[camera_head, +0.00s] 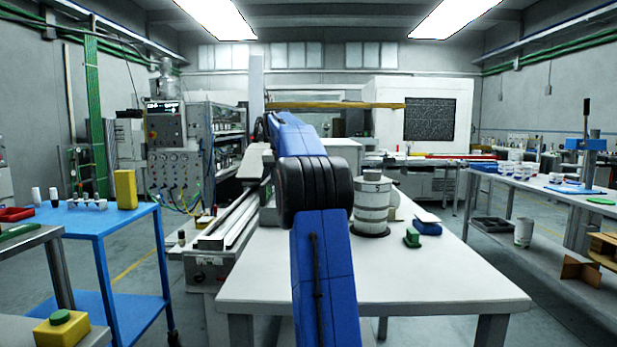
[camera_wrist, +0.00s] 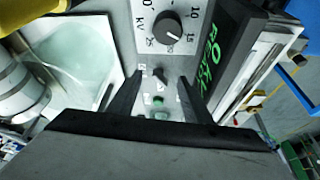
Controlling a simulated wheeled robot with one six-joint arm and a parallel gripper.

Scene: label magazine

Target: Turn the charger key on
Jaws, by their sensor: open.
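In the wrist view, a grey control panel (camera_wrist: 146,50) carries a round black dial knob (camera_wrist: 167,36) on a white numbered scale marked KV. Below the dial sits a small switch (camera_wrist: 160,74), which looks like the charger key; its turned position is too small to tell. Green buttons (camera_wrist: 158,100) lie below it. My gripper (camera_wrist: 160,80) is open, with its two dark fingers on either side of the switch and buttons. Nothing is between the fingers except the panel seen beyond them; contact cannot be told. In the head view my blue arm hides the gripper and panel.
A white table (camera_head: 440,285) stands in front, with a stack of white rolls (camera_head: 371,208), a green block (camera_head: 412,238) and a blue block (camera_head: 428,227). A blue bench (camera_head: 85,230) is on the left. In the wrist view, a dark box with green writing (camera_wrist: 222,50) stands right of the panel.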

